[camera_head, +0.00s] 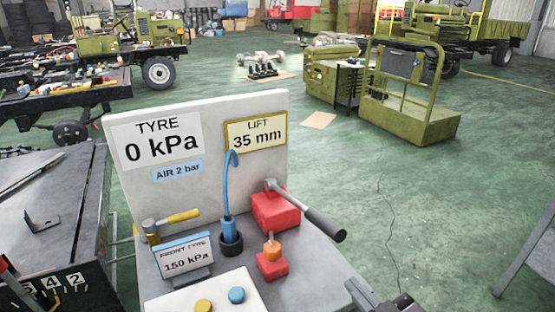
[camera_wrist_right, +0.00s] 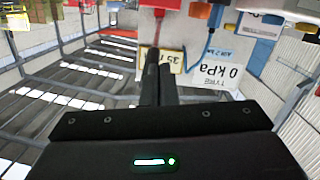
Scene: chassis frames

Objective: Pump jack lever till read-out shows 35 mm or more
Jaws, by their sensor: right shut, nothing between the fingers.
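The red jack (camera_head: 275,210) stands on the grey bench top at the foot of the white panel. Its lever (camera_head: 312,214) has a dark grip and slants down to the right. The LIFT read-out (camera_head: 256,134) shows 35 mm. My right gripper (camera_head: 398,305) is only partly in view at the bottom edge, below and apart from the lever. In the right wrist view its fingers (camera_wrist_right: 159,60) are shut together and empty, partly covering the read-out (camera_wrist_right: 176,62). The red jack (camera_wrist_right: 160,4) is cut off at that view's top edge. My left gripper is not in view.
The TYRE display (camera_head: 160,145) shows 0 kPa. Yellow and blue buttons (camera_head: 236,295) are in front.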

